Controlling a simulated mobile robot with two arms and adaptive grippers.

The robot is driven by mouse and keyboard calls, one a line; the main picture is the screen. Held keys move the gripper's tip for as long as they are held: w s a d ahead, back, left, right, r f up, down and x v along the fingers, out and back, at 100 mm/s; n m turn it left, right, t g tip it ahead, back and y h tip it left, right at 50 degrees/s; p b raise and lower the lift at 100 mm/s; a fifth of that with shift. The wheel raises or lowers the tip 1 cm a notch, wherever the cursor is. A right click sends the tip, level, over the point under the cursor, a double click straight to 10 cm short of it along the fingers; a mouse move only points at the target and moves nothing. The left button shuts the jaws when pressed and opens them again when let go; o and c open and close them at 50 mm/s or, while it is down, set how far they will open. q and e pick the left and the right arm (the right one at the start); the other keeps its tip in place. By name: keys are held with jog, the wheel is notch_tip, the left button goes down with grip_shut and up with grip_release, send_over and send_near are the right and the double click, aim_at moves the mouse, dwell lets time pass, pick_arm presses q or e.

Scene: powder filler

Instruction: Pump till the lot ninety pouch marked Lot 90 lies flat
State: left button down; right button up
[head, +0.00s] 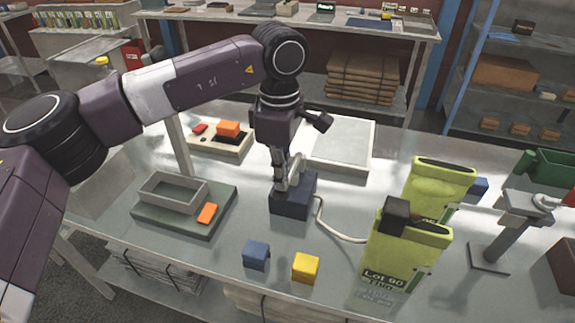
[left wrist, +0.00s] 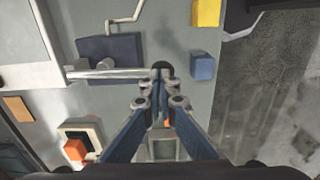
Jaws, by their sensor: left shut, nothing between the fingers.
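The yellow-green pouch marked Lot 90 (head: 388,262) stands upright at the front right in the head view, with a dark block at its top; it does not lie flat. A pale hose (head: 335,232) runs to it from a dark blue pump base (head: 290,208). The pump base also shows in the left wrist view (left wrist: 112,46), with a pale metal lever (left wrist: 105,71) ending in a black knob. My left gripper (head: 281,186) is shut and empty above the pump. In the wrist view its fingertips (left wrist: 160,85) are at the knob; contact is unclear. My right gripper is out of view.
A second yellow-green pouch (head: 437,188) stands behind the first. A blue cube (head: 256,255) and a yellow cube (head: 305,268) lie near the front edge. A grey tray (head: 172,190) is left, a pale flat panel (head: 342,143) behind, and a grey stand (head: 490,255) right.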

pick_arm(q)
jog(key=shift+w+r+p, duration=0.15)
jog(key=shift+r+p, duration=0.8)
jog(key=shift+r, duration=0.75)
dwell(0.5)
notch_tip(320, 180, up, 6)
jog(key=p, duration=0.3)
jog(key=shift+p, duration=0.3)
dwell(0.7)
